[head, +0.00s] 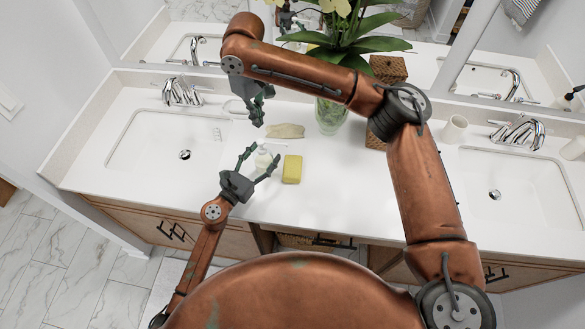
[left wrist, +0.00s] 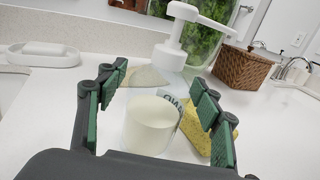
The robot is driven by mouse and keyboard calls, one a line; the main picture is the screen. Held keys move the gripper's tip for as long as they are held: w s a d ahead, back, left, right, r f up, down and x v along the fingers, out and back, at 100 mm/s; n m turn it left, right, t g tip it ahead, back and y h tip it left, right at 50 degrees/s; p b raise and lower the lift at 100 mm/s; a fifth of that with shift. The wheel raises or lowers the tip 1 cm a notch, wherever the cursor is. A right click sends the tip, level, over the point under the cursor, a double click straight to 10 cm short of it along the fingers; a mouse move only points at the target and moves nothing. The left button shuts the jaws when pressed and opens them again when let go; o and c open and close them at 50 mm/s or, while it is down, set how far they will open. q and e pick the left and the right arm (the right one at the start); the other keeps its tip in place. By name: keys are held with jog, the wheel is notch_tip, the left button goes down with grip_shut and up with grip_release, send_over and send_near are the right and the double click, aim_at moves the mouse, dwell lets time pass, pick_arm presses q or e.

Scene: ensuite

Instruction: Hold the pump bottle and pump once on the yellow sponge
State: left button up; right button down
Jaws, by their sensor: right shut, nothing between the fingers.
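The clear and white pump bottle (head: 263,158) stands upright on the white counter. The yellow sponge (head: 292,169) lies flat just right of it. My left gripper (head: 261,160) is open, with its fingers on either side of the bottle. In the left wrist view, the bottle's pump (left wrist: 178,50) rises between and beyond the open fingers, nozzle pointing right. The sponge (left wrist: 195,128) shows partly behind the right finger. My right gripper (head: 259,122) is shut and empty, pointing down, behind and above the bottle. Whether the left fingers touch the bottle I cannot tell.
A beige soap-like item (head: 286,131) lies behind the bottle. A glass vase (head: 330,115) with a plant and woven boxes (head: 388,69) stand at the back. A sink (head: 165,142) is at left, another (head: 515,180) at right. The counter right of the sponge is clear.

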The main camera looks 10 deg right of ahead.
pick_arm(q)
jog(key=shift+o, duration=0.5)
jog(key=v, duration=1.2)
